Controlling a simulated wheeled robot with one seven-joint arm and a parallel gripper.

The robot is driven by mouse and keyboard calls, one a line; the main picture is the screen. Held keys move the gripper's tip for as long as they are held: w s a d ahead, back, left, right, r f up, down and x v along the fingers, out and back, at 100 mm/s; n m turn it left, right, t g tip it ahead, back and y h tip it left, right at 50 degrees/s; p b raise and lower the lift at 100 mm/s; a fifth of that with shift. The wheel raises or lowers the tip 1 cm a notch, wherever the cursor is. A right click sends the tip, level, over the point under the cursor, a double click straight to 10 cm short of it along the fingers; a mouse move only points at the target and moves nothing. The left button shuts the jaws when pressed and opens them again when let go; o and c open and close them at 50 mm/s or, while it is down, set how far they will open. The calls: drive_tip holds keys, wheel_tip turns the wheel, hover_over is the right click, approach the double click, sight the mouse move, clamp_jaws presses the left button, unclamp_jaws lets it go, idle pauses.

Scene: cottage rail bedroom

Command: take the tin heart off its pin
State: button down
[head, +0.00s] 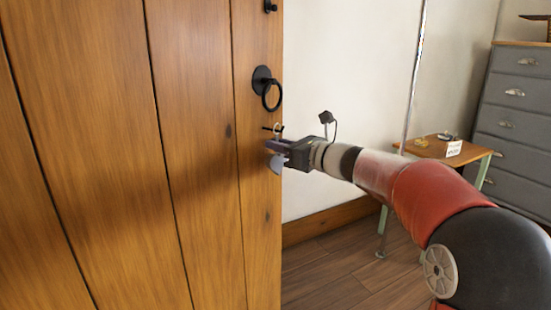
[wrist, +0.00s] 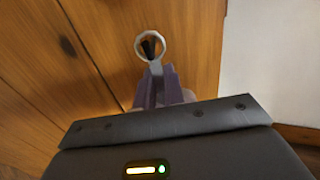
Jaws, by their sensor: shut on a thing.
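The tin heart (head: 276,164) is a small grey-blue piece hanging below my gripper's fingers at the wooden door. My gripper (head: 275,146) is shut on it near its top. In the wrist view, the fingers (wrist: 157,86) close just under the heart's pale metal ring (wrist: 150,34). The black pin (wrist: 148,48) shows inside the ring, which appears to be still around it. The pin (head: 267,128) also shows in the head view, sticking out from the door. Most of the heart's body is hidden by the fingers in the wrist view.
The plank door (head: 190,120) fills the left side. A black ring handle (head: 268,88) hangs above the pin. To the right stand a small wooden table (head: 435,148) with small items and a grey drawer chest (head: 518,115). Floor shows between door and table.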

drive_tip(key=shift+r+p, duration=0.35)
drive_tip(key=shift+r, duration=0.3)
drive_tip(key=shift+d, duration=0.1)
drive_tip(key=shift+v, duration=0.9)
drive_tip(key=shift+b+v, duration=0.35)
drive_tip(key=shift+v, duration=0.45)
drive_tip(key=shift+d+r, duration=0.1)
drive_tip(key=shift+d, duration=0.05)
drive_tip(key=v, duration=0.8)
drive_tip(key=shift+s+d+f+b, duration=0.2)
drive_tip(key=shift+s+d+b, duration=0.05)
drive_tip(key=shift+b, duration=0.2)
